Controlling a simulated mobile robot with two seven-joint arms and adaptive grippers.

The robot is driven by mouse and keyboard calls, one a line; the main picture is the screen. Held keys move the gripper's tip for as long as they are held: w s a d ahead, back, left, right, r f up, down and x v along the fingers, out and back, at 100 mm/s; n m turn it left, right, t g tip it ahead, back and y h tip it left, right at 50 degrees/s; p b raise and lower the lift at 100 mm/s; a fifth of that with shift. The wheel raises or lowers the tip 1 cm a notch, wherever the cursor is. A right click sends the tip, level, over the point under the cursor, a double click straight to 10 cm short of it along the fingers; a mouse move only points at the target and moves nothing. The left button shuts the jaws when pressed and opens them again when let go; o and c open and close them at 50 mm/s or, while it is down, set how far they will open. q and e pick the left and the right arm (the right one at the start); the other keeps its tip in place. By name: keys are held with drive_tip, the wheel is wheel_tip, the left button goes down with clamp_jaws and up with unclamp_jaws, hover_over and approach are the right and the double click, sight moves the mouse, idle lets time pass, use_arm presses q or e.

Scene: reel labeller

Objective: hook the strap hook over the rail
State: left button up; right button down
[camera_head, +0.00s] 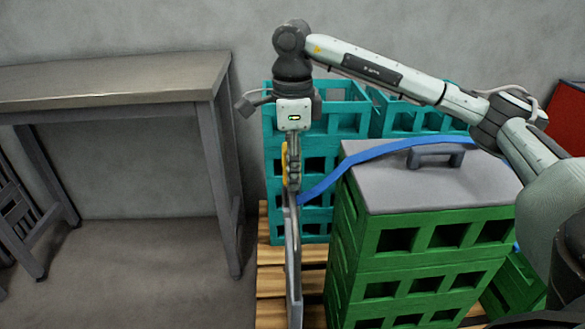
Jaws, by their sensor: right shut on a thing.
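A blue strap (385,149) runs across the grey lid (430,188) on the stacked green crates (410,265) and down at its left end to my right gripper (292,182). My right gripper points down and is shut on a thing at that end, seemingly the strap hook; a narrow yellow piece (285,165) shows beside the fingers. The fingers hide most of the hook. A grey rail (293,275) runs from just below the fingertips toward the bottom of the view, left of the green crates. I cannot tell whether the hook touches the rail. My left gripper is out of view.
Teal crates (302,217) stand behind the green stack on a wooden pallet (272,283). The lid has a dark handle (436,156). A grey table (110,84) stands at the left, with clear floor before it. A red object (566,117) is at the right edge.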

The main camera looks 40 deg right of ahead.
drive_tip(key=c, duration=1)
unclamp_jaws()
wheel_tip(320, 180, up, 12)
